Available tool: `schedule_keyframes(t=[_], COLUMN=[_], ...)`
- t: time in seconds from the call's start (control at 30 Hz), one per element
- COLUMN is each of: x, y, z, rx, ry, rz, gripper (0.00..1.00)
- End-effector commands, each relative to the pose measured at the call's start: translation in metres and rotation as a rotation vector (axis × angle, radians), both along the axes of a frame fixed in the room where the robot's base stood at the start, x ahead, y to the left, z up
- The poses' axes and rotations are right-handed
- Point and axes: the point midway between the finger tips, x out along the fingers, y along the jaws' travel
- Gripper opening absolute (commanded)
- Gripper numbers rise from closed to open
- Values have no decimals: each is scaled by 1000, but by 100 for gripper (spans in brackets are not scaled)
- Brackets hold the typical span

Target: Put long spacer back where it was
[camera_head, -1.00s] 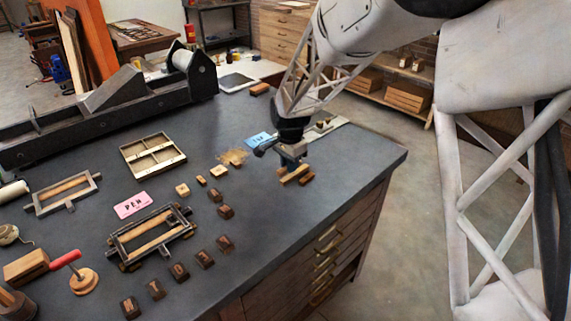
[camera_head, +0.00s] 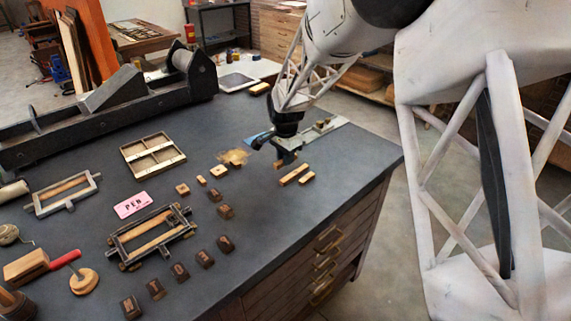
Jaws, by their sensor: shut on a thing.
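My gripper (camera_head: 285,162) is low over the right part of the dark bench, shut on a small wooden piece (camera_head: 279,164). The piece is mostly hidden by the jaws, so its full length cannot be told. Just in front, a longer wooden strip (camera_head: 293,174) and a shorter one (camera_head: 307,179) lie on the bench. A dark metal frame (camera_head: 122,250) holds a wooden strip (camera_head: 152,237). A second, greyer frame (camera_head: 42,209) at the left also holds a strip (camera_head: 66,187). Which strip is the long spacer cannot be told for sure.
A divided wooden tray (camera_head: 124,153) lies mid-bench. A pink PEN card (camera_head: 132,204), pale blocks (camera_head: 182,189) and several dark type blocks (camera_head: 180,271) lie around the front frame. A blue card (camera_head: 255,139) is behind my gripper. The right front bench top is clear.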

Motion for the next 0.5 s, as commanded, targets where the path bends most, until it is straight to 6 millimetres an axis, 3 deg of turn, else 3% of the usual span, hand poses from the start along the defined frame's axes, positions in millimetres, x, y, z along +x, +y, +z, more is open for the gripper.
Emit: schedule_keyframes(t=[0.23, 0.5], x=[0, 0], y=[0, 0], z=[-24, -27], rx=[0, 1], ry=[0, -1], rz=[0, 0], gripper=[0, 0])
